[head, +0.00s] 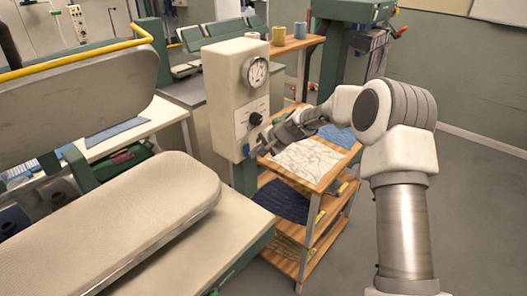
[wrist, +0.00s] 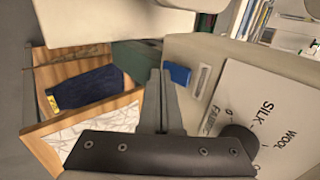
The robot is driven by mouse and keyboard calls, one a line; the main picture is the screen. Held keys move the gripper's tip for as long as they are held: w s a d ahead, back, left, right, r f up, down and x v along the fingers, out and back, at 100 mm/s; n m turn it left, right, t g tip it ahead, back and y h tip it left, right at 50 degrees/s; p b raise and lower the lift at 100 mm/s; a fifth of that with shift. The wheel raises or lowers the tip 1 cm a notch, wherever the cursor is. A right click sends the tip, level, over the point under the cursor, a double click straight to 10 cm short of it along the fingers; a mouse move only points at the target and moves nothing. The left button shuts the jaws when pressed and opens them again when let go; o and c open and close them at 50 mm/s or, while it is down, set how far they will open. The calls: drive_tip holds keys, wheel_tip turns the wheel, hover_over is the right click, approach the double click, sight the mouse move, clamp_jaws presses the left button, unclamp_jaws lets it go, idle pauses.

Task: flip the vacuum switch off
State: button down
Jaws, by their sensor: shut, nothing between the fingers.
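A cream control box (head: 222,100) stands in the middle of the head view. Low on it is a small blue switch (head: 246,149), which also shows in the wrist view (wrist: 178,74) beside a pale label plate; I take it for the vacuum switch. Whether it is on or off cannot be told. My gripper (head: 262,149) is shut and empty, its fingertips close to the switch. In the wrist view the closed fingertips (wrist: 160,73) are just left of the blue switch. I cannot tell whether they touch it.
Above the switch are a black fabric knob (head: 255,119) and a round gauge (head: 256,73). A wooden trolley (head: 318,182) with folded cloths stands below my arm. A padded pressing board (head: 150,215) is at the left. The floor at the right is clear.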

drive_tip(key=shift+w+a, duration=0.15)
drive_tip(key=shift+a, duration=0.1)
drive_tip(key=shift+f, duration=0.1)
drive_tip(key=b, duration=0.3)
drive_tip(key=shift+w+f, duration=0.1)
drive_tip(key=shift+f, duration=0.25)
drive_tip(key=shift+a+r+p, duration=0.1)
drive_tip(key=shift+r+p, duration=0.2)
drive_tip(key=shift+r, duration=0.15)
drive_tip(key=shift+a+r+p, duration=0.1)
drive_tip(key=shift+r+p, duration=0.3)
drive_tip(key=shift+r, duration=0.4)
drive_tip(key=shift+f, duration=0.1)
